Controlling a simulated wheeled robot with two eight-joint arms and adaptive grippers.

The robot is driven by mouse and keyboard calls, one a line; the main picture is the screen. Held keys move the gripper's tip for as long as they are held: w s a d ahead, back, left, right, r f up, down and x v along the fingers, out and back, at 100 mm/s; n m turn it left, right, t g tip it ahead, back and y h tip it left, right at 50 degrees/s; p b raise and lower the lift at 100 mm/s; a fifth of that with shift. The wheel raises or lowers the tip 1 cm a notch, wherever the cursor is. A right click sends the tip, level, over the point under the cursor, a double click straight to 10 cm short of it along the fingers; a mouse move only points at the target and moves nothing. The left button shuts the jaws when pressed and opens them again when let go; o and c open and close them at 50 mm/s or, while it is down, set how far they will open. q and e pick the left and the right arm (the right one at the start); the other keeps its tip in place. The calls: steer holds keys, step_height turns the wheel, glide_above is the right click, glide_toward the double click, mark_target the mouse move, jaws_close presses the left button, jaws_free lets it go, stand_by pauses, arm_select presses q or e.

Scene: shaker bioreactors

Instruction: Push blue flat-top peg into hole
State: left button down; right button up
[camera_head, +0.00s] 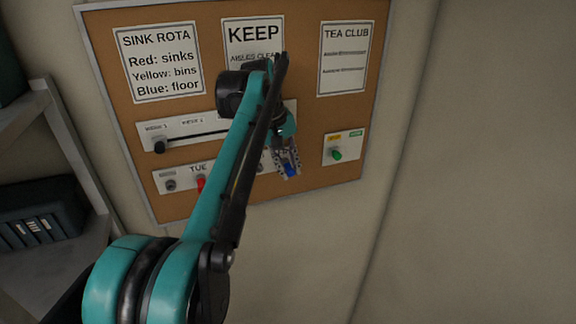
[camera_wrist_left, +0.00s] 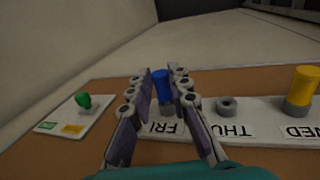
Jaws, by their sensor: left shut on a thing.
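The blue flat-top peg (camera_wrist_left: 161,86) is between the fingers of my left gripper (camera_wrist_left: 162,80) in the left wrist view, above the FRI label (camera_wrist_left: 158,127). The fingers are shut on it from both sides. In the head view my left gripper (camera_head: 287,165) is at the right end of the day strip (camera_head: 225,173), with the blue peg (camera_head: 290,170) at its fingertips. The lower end of the peg is hard to see, so I cannot tell how deep it sits in its hole. My right gripper is not in view.
A grey empty collar (camera_wrist_left: 227,105) at THU and a yellow peg (camera_wrist_left: 302,87) at WED are beside it. A red peg (camera_head: 201,184) is at TUE. A panel with a green knob (camera_head: 337,155) is to the right. A shelf (camera_head: 62,130) stands at left.

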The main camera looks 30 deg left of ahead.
arm_select(q)
steer(key=shift+s+d, duration=0.2)
steer(key=shift+d, duration=0.05)
steer(key=shift+s+d, duration=0.4)
steer(key=shift+d, duration=0.05)
stand_by(0.5)
steer(key=shift+s+d, duration=1)
steer(key=shift+d, duration=0.15)
